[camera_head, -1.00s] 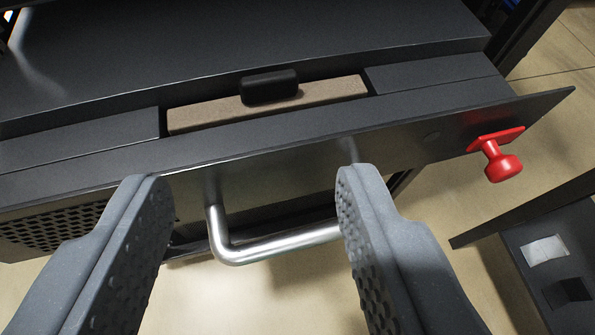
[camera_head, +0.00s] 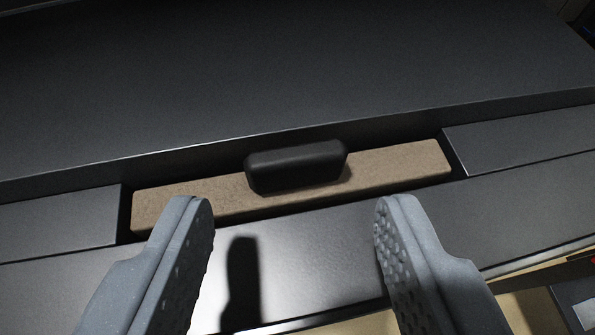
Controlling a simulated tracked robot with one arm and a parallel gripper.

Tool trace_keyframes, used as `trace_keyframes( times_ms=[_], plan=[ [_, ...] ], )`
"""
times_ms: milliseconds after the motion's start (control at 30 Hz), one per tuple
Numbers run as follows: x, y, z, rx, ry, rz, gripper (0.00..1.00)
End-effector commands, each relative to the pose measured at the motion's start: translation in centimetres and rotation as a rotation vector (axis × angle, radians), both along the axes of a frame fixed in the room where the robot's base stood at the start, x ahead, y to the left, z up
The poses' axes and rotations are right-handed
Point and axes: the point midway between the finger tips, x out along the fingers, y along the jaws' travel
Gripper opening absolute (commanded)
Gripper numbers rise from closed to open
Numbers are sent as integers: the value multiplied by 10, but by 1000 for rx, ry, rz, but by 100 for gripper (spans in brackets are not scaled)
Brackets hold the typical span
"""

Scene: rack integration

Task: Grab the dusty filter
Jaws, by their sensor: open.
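The dusty filter (camera_head: 400,170) is a long tan-brown block. It sits in a slot in the top of a dark unit. A black rounded handle (camera_head: 296,166) stands up from its middle. My gripper (camera_head: 295,205) is open and empty, with one grey textured finger to each side of the handle in the picture. The fingertips appear just on the near side of the filter. I cannot tell how high they are above it. The left fingertip overlaps the filter's front edge in the view.
Dark panels (camera_head: 520,139) flank the slot on both sides. A wide flat dark cover (camera_head: 260,75) rises behind it. A metal front strip (camera_head: 300,260) runs below the filter and carries a dark shadow. Tan floor shows at the lower right.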

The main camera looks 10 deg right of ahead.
Motion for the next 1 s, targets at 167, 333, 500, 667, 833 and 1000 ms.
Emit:
trace_keyframes(
  times_ms=[167,333,500,667,833,1000],
  plan=[
    [20,-6,-18,0,2,0,46],
    [31,-8,-22,0,1,0,46],
    [34,-8,-22,1,0,0,46],
    [34,-8,-22,1,0,0,35],
    [33,-8,-22,1,0,0,15],
    [33,-8,-22,1,0,0,15]
  ],
)
